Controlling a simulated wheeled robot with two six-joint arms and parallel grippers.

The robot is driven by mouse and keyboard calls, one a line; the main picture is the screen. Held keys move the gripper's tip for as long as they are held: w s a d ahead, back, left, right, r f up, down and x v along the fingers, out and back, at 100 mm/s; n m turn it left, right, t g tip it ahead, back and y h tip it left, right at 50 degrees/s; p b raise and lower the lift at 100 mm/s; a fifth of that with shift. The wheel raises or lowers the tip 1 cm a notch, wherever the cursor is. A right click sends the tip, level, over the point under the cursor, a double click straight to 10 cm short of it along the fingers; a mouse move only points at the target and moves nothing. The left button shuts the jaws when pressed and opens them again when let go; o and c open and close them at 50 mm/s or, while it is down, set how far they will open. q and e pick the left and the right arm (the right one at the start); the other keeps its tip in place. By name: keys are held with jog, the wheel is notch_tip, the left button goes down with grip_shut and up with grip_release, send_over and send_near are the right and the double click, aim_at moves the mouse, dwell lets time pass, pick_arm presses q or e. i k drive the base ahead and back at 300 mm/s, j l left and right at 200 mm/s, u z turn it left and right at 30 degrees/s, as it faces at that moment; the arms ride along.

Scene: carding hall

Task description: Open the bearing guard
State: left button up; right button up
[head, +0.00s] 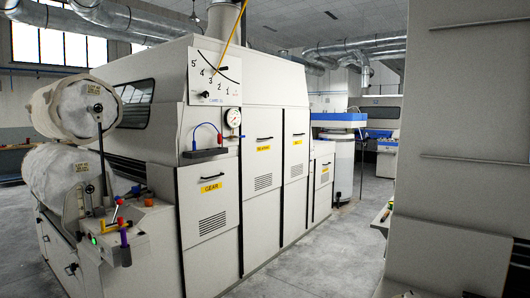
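A large cream carding machine fills the middle of the head view. Its side has several upright guard panels with yellow labels and small dark handles. The second panel from the left, whose small label seems to read BEARING, is the bearing guard (262,196); it looks closed and flush with the machine. Its handle (265,139) sits near its top. The panel to its left is the gear guard (208,226), labelled GEAR, also closed. Neither of my grippers is in view.
A pressure gauge (233,117) and a small shelf (206,154) stick out above the gear guard. Two large white rolls (78,105) and a control box (118,232) stand at left. A big pale cabinet (455,150) blocks the right. Grey floor (310,262) between is clear.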

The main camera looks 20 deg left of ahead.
aim_at(262, 145)
jog(key=i+j+u, duration=0.15)
jog(key=j, duration=0.25)
jog(key=j+u, duration=0.1)
jog(key=j, duration=0.25)
jog(key=i+j+u, duration=0.1)
jog(key=i+j, duration=0.5)
jog(key=j, duration=0.15)
jog(key=i+j+u, duration=0.15)
jog(key=i+j, duration=0.45)
jog(key=j, duration=0.15)
jog(key=i+l+z, duration=0.1)
jog(key=i+z, duration=0.35)
jog(key=i, duration=0.45)
jog(key=i+j+z, duration=0.2)
jog(key=i+z, duration=0.2)
jog(key=i, duration=0.5)
